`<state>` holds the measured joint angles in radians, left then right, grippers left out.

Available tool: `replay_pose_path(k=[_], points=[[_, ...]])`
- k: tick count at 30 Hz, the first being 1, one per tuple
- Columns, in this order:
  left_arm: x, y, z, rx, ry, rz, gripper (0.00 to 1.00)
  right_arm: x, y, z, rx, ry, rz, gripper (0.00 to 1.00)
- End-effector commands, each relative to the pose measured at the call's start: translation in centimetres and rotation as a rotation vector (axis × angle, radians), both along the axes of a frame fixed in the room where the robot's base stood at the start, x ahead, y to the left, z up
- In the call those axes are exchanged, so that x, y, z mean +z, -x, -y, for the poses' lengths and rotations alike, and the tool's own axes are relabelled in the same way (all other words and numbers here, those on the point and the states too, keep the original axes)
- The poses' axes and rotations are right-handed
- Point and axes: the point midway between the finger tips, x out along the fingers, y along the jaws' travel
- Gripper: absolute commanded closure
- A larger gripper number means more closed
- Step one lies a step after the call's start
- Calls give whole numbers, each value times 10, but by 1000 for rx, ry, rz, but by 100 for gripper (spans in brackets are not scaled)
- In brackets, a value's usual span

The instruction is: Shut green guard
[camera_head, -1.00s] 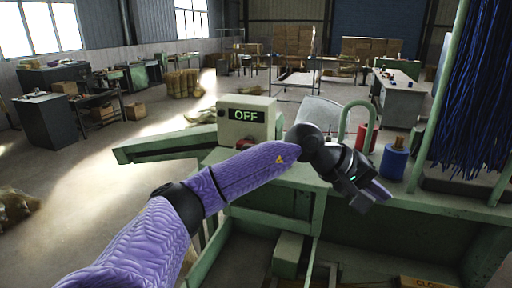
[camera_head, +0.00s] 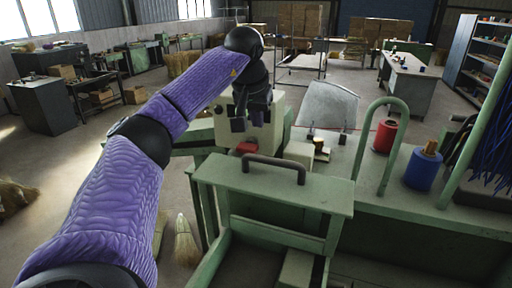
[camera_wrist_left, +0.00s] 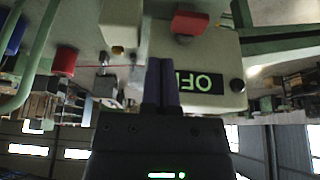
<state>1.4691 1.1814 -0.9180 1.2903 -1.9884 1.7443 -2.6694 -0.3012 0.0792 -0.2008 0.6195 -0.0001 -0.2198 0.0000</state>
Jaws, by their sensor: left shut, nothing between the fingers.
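The green guard (camera_head: 320,192) is a flat green panel with a dark bar handle (camera_head: 275,162) on top, at the front of the machine in the head view. I cannot tell how far it is open. My left gripper (camera_head: 245,125) is shut and empty, fingers pointing down in front of the pale control box (camera_head: 278,105), behind and left of the handle. Its purple fingers also show in the left wrist view (camera_wrist_left: 162,85), partly covering the lit OFF display (camera_wrist_left: 195,82). A red button (camera_head: 248,148) is just below the fingers. My right gripper is out of view.
A curved green tube (camera_head: 376,108) stands right of the guard, by a red spool (camera_head: 385,136) and a blue spool (camera_head: 423,168). Blue bristles (camera_head: 490,145) hang at the right edge. A broom head (camera_head: 187,242) is on the floor.

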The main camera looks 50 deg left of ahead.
Motion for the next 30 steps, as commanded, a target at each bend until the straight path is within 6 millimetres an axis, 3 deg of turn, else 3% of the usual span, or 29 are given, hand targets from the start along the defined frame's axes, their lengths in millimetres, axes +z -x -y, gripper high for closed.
replay_pose_path(k=[11, 19, 30], points=[[-76, -27, -15, 1, 1, -5, 100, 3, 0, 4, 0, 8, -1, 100], [-78, 3, 1, -1, -2, 0, 100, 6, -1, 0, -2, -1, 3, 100], [-79, 7, 4, 0, 1, 0, 100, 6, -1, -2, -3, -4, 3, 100]])
